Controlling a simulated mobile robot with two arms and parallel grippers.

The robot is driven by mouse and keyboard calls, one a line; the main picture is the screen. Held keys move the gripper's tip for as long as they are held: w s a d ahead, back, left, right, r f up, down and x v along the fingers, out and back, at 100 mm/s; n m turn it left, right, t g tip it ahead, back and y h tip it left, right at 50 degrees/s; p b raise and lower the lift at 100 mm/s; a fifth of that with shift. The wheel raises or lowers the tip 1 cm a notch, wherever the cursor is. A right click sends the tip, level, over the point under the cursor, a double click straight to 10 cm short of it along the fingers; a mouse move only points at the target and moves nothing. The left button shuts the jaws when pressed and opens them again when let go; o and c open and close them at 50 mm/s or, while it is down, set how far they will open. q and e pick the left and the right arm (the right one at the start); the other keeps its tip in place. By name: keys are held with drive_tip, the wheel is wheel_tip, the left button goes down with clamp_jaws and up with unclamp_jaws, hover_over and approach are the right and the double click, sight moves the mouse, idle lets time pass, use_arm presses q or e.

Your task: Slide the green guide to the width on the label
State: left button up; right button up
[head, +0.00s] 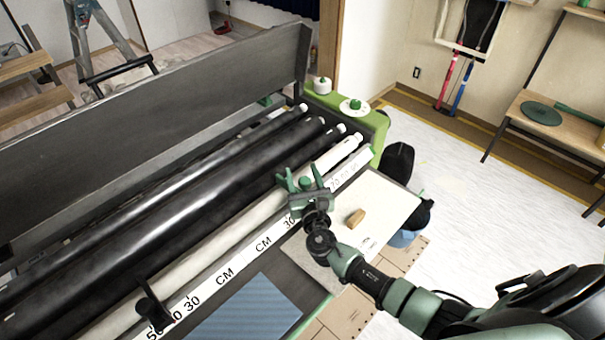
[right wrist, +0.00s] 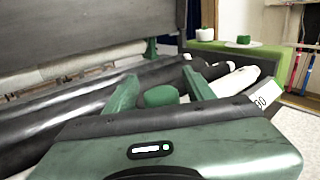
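A white ruler strip (head: 224,275) with CM marks runs along the front of the rollers. My right gripper (head: 300,174) is over the strip and front roller, right of its middle, with its fingers apart. A green knob (head: 305,183), likely the green guide, shows between the fingers. In the right wrist view the green knob (right wrist: 161,96) sits between the two fingers, with a gap to each side; its lower part is hidden behind the gripper body. A pale sheet (head: 385,203) on the table has small print, too small to read. My left gripper is not in view.
A tan block (head: 356,217) lies on the pale sheet. A black guide (head: 153,305) sits at the strip's left end. A blue sheet (head: 245,310) lies in front. A green end panel (head: 350,115) closes the machine's right end. A tall grey panel (head: 160,115) stands behind the rollers.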

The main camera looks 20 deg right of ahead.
sight(306, 187)
drive_tip(key=s, duration=0.2)
drive_tip(key=s+a, duration=0.1)
drive_tip(key=s, duration=0.2)
drive_tip(key=s+b, duration=0.1)
drive_tip(key=s, duration=0.1)
drive_tip(key=shift+s+a, duration=0.25)
drive_tip(key=shift+s, duration=0.05)
idle(0.3)
